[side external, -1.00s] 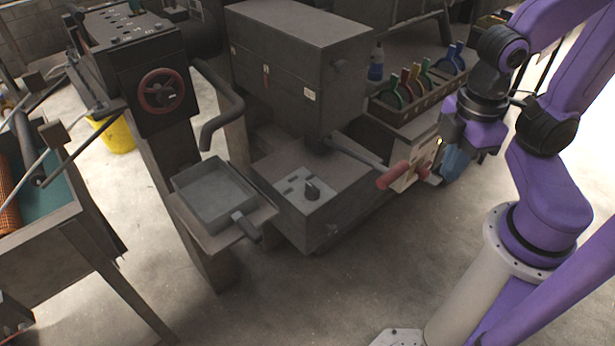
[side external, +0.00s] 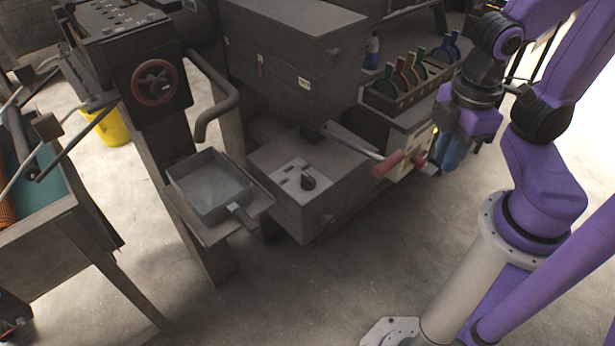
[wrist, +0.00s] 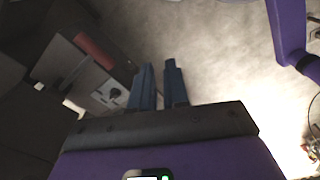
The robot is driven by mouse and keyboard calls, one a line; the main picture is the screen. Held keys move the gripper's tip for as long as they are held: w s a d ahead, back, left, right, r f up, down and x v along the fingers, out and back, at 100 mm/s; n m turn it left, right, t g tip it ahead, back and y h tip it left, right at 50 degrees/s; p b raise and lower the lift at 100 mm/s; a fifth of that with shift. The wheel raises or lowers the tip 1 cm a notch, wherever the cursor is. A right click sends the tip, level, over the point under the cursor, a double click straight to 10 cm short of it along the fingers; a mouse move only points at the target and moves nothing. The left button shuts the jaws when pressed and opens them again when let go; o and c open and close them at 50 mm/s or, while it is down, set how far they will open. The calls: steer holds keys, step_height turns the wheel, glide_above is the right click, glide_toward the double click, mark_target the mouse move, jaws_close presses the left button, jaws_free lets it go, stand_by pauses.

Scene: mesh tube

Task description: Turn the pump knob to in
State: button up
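A second dark knob (wrist: 115,94) sits on a pale panel in the wrist view; this looks like the front panel (side external: 404,170) beside the red handle in the side view. I cannot read which knob is the pump knob or its setting. My gripper (wrist: 159,65) has two blue fingers with a gap between them and nothing held. In the side view my gripper (side external: 448,150) is just right of the panel, apart from the knobs.
A red-handled lever (side external: 388,163) sticks out left of my gripper. A rack of coloured handles (side external: 412,85) stands behind. A grey tray (side external: 210,186), a red wheel (side external: 154,83) and a bent pipe (side external: 215,100) are on the left. The floor in front is clear.

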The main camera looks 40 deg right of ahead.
steer(key=o, duration=0.4)
steer(key=shift+w+a, duration=0.15)
steer(key=shift+w, duration=0.1)
steer(key=shift+c, duration=0.2)
steer(key=m, duration=1.3)
glide_above(309, 178)
steer(key=f, duration=0.2)
step_height(309, 178, down, 16)
steer(key=shift+f, duration=0.15)
jaws_close()
